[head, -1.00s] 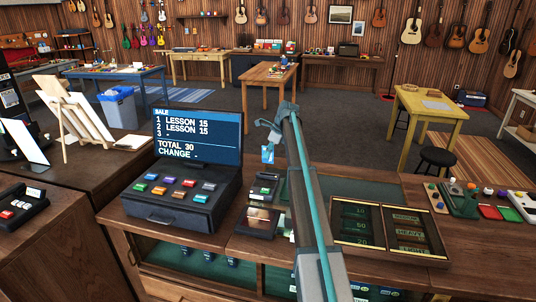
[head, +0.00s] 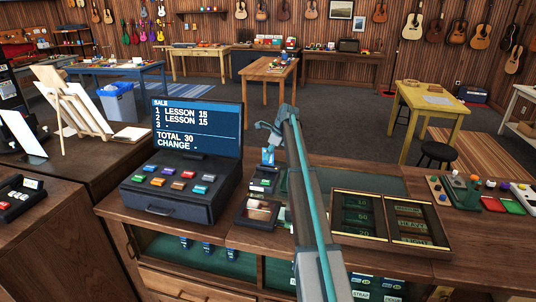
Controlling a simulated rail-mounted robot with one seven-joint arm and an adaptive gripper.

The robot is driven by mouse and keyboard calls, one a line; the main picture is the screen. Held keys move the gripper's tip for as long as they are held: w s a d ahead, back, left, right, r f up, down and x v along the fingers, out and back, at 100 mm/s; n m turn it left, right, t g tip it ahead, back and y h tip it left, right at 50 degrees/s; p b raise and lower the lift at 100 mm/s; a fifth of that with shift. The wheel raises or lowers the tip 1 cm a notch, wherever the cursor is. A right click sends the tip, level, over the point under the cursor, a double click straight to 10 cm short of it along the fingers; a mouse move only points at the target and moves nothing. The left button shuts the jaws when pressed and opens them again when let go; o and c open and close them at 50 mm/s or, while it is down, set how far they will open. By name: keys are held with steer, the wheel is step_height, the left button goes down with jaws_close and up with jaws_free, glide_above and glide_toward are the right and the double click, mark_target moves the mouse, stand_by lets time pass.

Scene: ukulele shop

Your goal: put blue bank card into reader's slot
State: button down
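The blue bank card (head: 267,157) stands upright in the head view, just below my gripper (head: 269,146). My gripper's fingertips meet the card's top edge and appear shut on it. The dark card reader (head: 262,184) lies on the counter right below the card. The card's lower edge is at the reader's far end in the picture. I cannot tell whether it is inside the slot or just above it. My arm passes just right of the reader and hides part of the counter there.
A cash register (head: 182,190) with a lit screen stands left of the reader. A wooden tray (head: 391,220) with labelled compartments lies to the right. Small colored items sit at the counter's right end. Behind the counter is open floor with a yellow table (head: 430,103).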

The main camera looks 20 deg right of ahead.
mark_target(266, 164)
steer(key=shift+f, duration=1.75)
steer(key=c, duration=1.2)
jaws_free()
steer(key=shift+c, duration=0.2)
steer(key=shift+r, duration=0.1)
steer(key=v, duration=1.1)
steer(key=shift+d+r, duration=0.15)
steer(key=shift+r, duration=0.2)
steer(key=shift+s, duration=0.15)
